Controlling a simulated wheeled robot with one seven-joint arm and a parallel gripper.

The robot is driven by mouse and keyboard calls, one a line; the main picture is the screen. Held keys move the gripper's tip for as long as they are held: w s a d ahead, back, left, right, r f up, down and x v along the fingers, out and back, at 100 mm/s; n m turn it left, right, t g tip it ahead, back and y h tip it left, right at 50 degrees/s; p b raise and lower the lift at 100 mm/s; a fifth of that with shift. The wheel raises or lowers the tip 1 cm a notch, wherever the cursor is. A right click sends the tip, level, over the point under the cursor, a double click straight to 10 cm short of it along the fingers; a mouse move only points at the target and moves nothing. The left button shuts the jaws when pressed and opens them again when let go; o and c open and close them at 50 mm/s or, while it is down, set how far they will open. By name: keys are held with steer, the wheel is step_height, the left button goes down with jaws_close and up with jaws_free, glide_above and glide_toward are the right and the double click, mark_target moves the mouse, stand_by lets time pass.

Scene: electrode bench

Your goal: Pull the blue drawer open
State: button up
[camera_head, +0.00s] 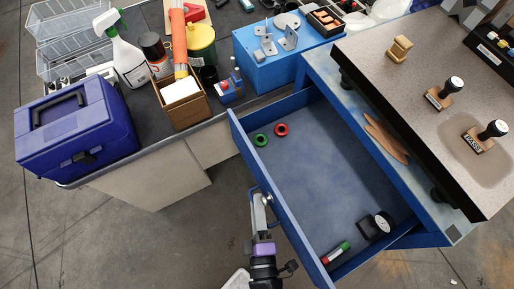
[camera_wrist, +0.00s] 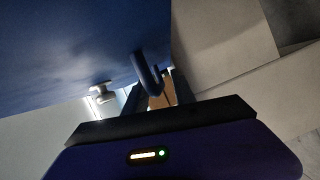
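The blue drawer (camera_head: 310,165) stands well out of the blue cabinet under the right-hand bench, and its inside shows from above. My gripper (camera_head: 261,200) is at the outer face of the drawer front, by its handle. In the wrist view, the curved blue handle (camera_wrist: 148,75) reaches in between the dark fingers of my gripper (camera_wrist: 155,88). A tan patch shows beside the handle. Whether the fingers press on the handle is too dark to tell. The drawer front fills the upper left of the wrist view.
In the drawer lie a green ring (camera_head: 260,140), a red ring (camera_head: 281,130), a black gauge-like item (camera_head: 376,225) and a red-green cylinder (camera_head: 336,253). A blue toolbox (camera_head: 75,130) sits on the left bench. Bare floor (camera_head: 150,250) lies left of my arm.

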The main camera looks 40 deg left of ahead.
steer(key=b+v, duration=0.1)
steer(key=v, duration=0.6)
steer(key=shift+s+d, duration=0.2)
steer(key=shift+d, duration=0.05)
stand_by(0.3)
